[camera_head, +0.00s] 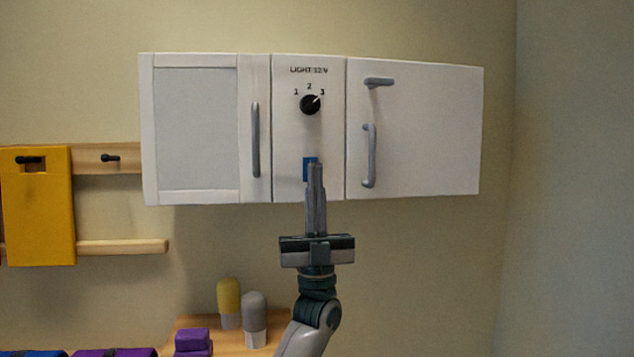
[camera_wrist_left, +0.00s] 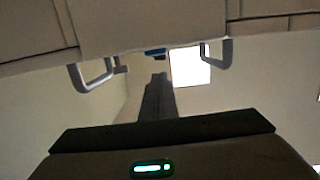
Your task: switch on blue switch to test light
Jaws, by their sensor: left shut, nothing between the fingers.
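The blue switch (camera_head: 308,163) is on the middle panel of the white wall cabinet (camera_head: 190,128), below a black knob (camera_head: 310,104) marked 1, 2, 3 under the label LIGHT 12V. My left gripper (camera_head: 315,168) points up at the switch, with its fingers shut and empty, and covers part of it. In the left wrist view the shut fingers (camera_wrist_left: 158,80) end just below the blue switch (camera_wrist_left: 154,53) at the panel. I cannot tell whether they touch it or whether the switch is on. My right gripper is not in view.
The cabinet's left door has a vertical grey handle (camera_head: 255,140); the right door has a vertical handle (camera_head: 369,155) and a lever (camera_head: 378,82). A yellow board (camera_head: 38,205) hangs at left. Below, a wooden shelf holds a yellow bottle (camera_head: 229,302), a grey bottle (camera_head: 254,318) and purple blocks (camera_head: 192,340).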

